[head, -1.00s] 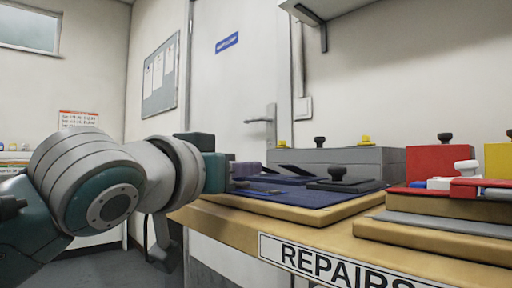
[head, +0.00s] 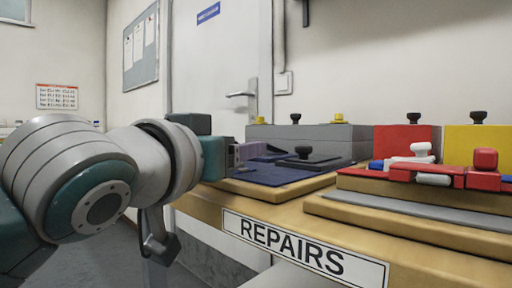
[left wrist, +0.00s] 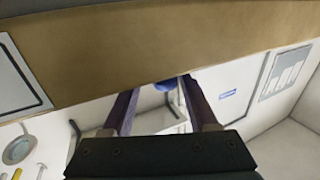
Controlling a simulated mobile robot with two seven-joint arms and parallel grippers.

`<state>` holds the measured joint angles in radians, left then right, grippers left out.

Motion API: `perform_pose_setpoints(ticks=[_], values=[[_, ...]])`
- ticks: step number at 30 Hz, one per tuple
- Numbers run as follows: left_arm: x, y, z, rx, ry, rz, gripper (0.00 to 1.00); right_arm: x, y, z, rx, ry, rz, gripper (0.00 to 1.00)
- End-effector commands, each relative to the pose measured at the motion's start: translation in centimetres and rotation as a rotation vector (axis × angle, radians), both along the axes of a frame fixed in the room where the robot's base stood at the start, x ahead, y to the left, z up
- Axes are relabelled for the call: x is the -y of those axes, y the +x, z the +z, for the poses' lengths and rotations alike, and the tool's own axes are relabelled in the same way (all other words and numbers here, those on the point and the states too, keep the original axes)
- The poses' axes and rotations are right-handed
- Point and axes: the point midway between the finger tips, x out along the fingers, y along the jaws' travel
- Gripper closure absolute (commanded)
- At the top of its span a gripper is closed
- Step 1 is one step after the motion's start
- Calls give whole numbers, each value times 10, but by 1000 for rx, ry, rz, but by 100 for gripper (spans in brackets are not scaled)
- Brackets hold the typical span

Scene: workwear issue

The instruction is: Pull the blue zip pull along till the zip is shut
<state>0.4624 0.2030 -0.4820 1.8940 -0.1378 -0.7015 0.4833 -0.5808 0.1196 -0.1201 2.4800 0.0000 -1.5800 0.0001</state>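I cannot pick out the blue zip pull for certain. A small blue piece (head: 376,165) shows at the left end of the red and white pieces on the right-hand board, partly hidden. A dark navy cloth (head: 270,176) lies flat on the left board, with a black block and knob (head: 303,155) on it; no zip can be made out. My left gripper (head: 248,152) is at the left edge of this board, its fingertips partly lost against the dark things. In the left wrist view its two fingers (left wrist: 160,105) stand apart with nothing held between them. My right gripper is out of view.
The wooden bench has a REPAIRS sign (head: 303,246) on its front edge. Grey boxes (head: 350,142), a red box (head: 391,138) and a yellow box (head: 480,146) stand behind. Red pieces (head: 485,161) crowd the right board (head: 425,228). A door (head: 222,75) is behind.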

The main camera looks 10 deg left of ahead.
Motion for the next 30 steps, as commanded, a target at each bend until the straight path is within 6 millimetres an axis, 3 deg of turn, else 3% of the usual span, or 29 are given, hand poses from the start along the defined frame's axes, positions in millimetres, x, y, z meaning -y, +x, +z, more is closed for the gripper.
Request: perform_pose_setpoints(ticks=[11,24,30], values=[[-4,-7,0,-3,1,4,38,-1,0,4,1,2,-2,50],[-23,-79,0,-4,1,3,38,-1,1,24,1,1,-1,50],[-27,-94,0,-1,0,2,38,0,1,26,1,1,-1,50]])
